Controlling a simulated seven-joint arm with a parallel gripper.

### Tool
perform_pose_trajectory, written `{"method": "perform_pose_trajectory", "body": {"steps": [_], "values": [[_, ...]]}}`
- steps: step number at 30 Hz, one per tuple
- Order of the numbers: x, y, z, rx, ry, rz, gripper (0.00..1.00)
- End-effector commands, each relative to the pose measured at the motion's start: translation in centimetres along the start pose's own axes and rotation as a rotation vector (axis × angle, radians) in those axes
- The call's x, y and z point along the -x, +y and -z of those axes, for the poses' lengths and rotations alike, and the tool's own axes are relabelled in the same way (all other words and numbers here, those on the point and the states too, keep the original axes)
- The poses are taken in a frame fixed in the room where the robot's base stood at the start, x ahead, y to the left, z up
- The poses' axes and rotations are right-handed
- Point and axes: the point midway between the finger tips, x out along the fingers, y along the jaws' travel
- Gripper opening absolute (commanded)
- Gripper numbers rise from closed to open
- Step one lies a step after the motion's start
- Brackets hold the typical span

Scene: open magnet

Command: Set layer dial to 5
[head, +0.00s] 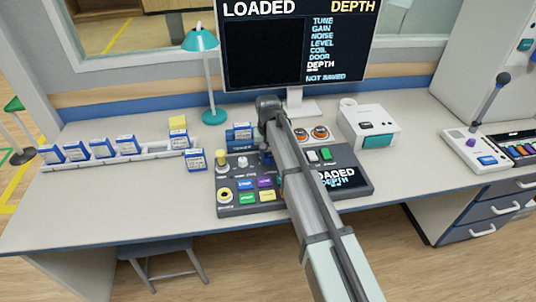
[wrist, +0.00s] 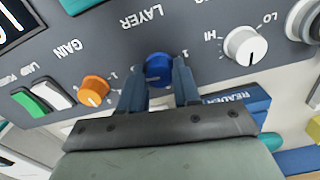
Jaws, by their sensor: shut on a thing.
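The layer dial is a round blue knob (wrist: 159,69) under the word LAYER on the dark panel, in the wrist view. My gripper (wrist: 159,84) has its two blue-grey fingers around the knob, one on each side, and is shut on it. The knob's pointer and most of its scale numbers are hidden, so I cannot tell its setting. In the head view the console (head: 240,207) stands on the desk, and my arm covers the dial. The monitor (head: 296,45) reads LOADED and DEPTH, with DEPTH lit white in its list and NOT SAVED below.
In the wrist view an orange GAIN knob (wrist: 95,89) sits left of the dial and a white HI-LO knob (wrist: 246,46) right. A blue reader block (wrist: 240,105) lies close to my gripper. In the head view a teal lamp (head: 203,70) stands behind the console.

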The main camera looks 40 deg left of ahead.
Motion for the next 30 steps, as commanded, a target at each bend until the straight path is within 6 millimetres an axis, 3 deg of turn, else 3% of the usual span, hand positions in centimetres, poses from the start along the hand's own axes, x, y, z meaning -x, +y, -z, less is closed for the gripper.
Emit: {"method": "perform_pose_trajectory", "body": {"steps": [19, 20, 27, 30], "values": [[0.0, 0.03, -0.1, -0.047, -0.002, -0.001, 0.01], [0.0, 0.03, -0.1, -0.047, -0.002, -0.001, 0.35], [0.0, 0.02, -0.05, -0.046, -0.001, 0.0, 0.58], [0.0, 0.01, -0.04, -0.046, -0.001, 0.0, 0.58]]}}
